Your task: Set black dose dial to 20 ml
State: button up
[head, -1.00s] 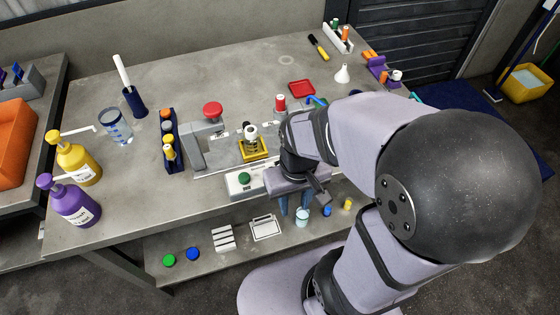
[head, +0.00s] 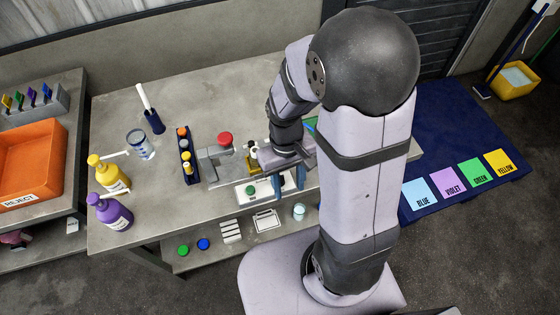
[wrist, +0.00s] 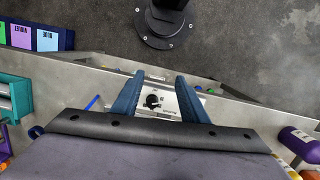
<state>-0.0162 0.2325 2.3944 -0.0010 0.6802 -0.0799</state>
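The black dose dial (wrist: 152,100) is a small black knob on a pale panel (wrist: 155,88) in the wrist view. It lies between my two blue fingers in the picture, apparently not touched by them. My gripper (wrist: 160,76) is open and empty. In the head view my gripper (head: 288,186) hangs beside the right end of the disperser's white base box (head: 244,198), which bears a green button (head: 250,190). A red knob (head: 225,139) tops the disperser column. My gripper and arm hide the dial in the head view. The dial's setting is too small to read.
A rack of small bottles (head: 189,166) stands left of the disperser. Yellow (head: 111,178) and purple (head: 112,212) pump bottles stand at the table's left. A lower shelf holds a pale blue cup (head: 299,212). Labelled color pads lie on a blue mat (head: 430,130) at right.

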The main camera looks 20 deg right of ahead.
jog(key=w+n, duration=0.1)
jog(key=w, duration=0.1)
jog(key=w+n+t, duration=0.1)
jog(key=w, duration=0.1)
jog(key=w+n+b, duration=0.1)
jog(key=w+n, duration=0.1)
jog(key=shift+w+r+t, duration=0.25)
jog(key=shift+t, duration=0.05)
jog(key=shift+w+n, duration=0.15)
jog(key=shift+n, duration=0.75)
jog(key=shift+f+p, duration=0.5)
jog(key=shift+f, duration=3.15)
grip_shut()
